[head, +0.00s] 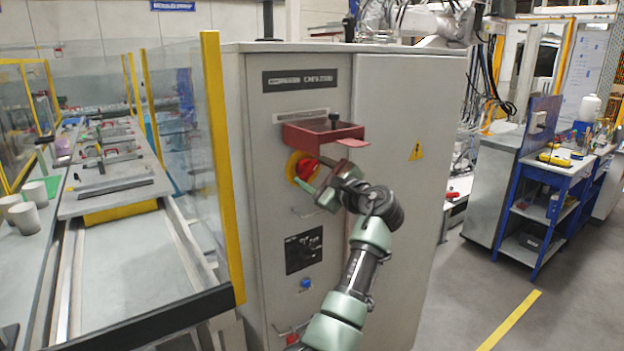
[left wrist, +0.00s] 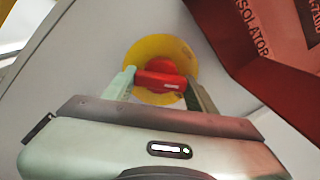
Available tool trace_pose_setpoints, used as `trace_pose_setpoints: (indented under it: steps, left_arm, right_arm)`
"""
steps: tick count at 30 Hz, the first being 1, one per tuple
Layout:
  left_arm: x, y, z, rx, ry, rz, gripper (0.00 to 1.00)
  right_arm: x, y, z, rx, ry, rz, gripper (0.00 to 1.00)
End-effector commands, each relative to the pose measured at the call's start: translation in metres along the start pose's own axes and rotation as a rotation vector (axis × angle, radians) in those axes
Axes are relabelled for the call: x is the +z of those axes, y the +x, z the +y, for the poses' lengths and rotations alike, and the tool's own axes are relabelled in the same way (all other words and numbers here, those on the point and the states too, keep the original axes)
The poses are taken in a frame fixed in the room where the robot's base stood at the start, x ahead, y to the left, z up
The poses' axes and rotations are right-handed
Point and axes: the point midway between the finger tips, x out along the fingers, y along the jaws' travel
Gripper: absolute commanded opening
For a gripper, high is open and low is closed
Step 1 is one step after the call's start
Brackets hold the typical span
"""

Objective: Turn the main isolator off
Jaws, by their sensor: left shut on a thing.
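The main isolator is a red rotary handle (head: 307,169) on a round yellow plate (head: 292,166), on the front of a grey cabinet. In the left wrist view the red handle (left wrist: 160,79) lies between the two pale green fingers of my left gripper (left wrist: 163,90), with the yellow plate (left wrist: 152,48) behind it. My left gripper (head: 314,180) is shut on the handle, and its arm reaches up from below. The handle's exact angle is hard to tell in the head view. My right gripper is not in view.
A red shelf-like bracket (head: 322,134) juts out just above the handle; its side reads "ISOLATOR" in the left wrist view (left wrist: 250,40). Below are a black switch panel (head: 304,250) and a blue button (head: 306,284).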

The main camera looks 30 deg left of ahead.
Motion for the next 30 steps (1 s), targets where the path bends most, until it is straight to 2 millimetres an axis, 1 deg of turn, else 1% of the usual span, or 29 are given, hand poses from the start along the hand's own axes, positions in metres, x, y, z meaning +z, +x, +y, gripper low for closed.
trace_pose_setpoints:
  steps: [1,18,24,30]
  left_arm:
    - [-0.003,0.000,0.002,0.000,-0.045,0.000,0.16]
    - [-0.003,0.000,0.001,0.000,-0.567,0.001,0.16]
    - [-0.002,0.000,0.001,0.002,-0.699,0.001,0.16]
    - [-0.002,0.000,0.001,0.004,-0.783,0.001,0.16]
  right_arm:
    - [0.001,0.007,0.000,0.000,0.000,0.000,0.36]
    - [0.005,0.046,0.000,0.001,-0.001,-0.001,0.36]
    - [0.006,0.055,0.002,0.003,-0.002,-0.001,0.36]
    - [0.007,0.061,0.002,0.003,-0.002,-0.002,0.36]
